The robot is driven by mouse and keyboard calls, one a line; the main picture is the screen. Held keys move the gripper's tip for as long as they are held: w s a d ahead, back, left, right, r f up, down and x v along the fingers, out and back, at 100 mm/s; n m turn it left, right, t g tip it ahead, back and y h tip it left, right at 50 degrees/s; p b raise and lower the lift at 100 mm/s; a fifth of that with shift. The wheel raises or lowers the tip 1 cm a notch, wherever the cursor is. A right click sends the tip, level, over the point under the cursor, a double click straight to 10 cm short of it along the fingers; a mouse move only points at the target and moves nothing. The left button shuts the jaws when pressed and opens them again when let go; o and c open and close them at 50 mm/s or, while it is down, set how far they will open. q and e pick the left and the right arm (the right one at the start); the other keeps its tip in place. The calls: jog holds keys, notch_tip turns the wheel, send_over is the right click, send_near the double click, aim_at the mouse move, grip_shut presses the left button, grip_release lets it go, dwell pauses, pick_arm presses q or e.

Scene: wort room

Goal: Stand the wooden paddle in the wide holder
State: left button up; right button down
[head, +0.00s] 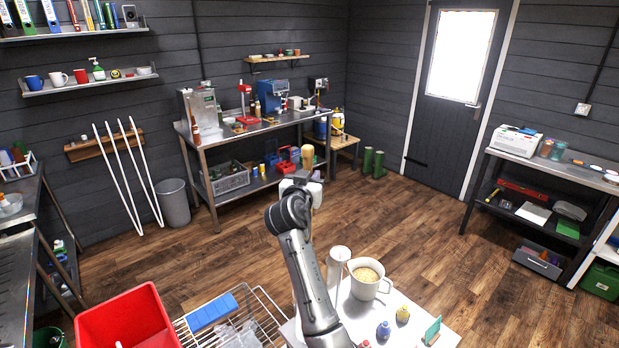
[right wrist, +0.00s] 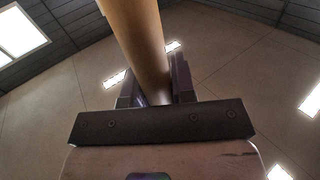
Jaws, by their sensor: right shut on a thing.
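My right gripper (head: 304,184) is raised above the white table in the head view. In the right wrist view, its fingers (right wrist: 156,88) are shut around a round, light-brown wooden shaft (right wrist: 137,40), which I take for the paddle's handle. In the head view a small tan piece of the paddle (head: 307,155) shows just above the gripper; the rest is hidden or out of frame. A tall pale cylinder (head: 338,264) stands on the white table below, beside my right arm. I cannot tell whether it is the wide holder. My left gripper is not in view.
A white jug (head: 369,280) with beige contents stands on the white table (head: 385,310), with small bottles and a green item near it. A wire rack (head: 262,312) and a red bin (head: 130,320) are to the left. Open wooden floor lies beyond.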

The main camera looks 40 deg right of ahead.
notch_tip(320, 180, down, 11)
jog(key=b, duration=0.9)
jog(key=shift+r, duration=0.1)
jog(key=c, duration=0.9)
grip_release()
jog(key=shift+o, duration=0.2)
jog(key=shift+a, duration=0.1)
jog(key=b+v, duration=0.2)
jog(key=v, duration=1.1)
jog(key=shift+s+a, duration=0.25)
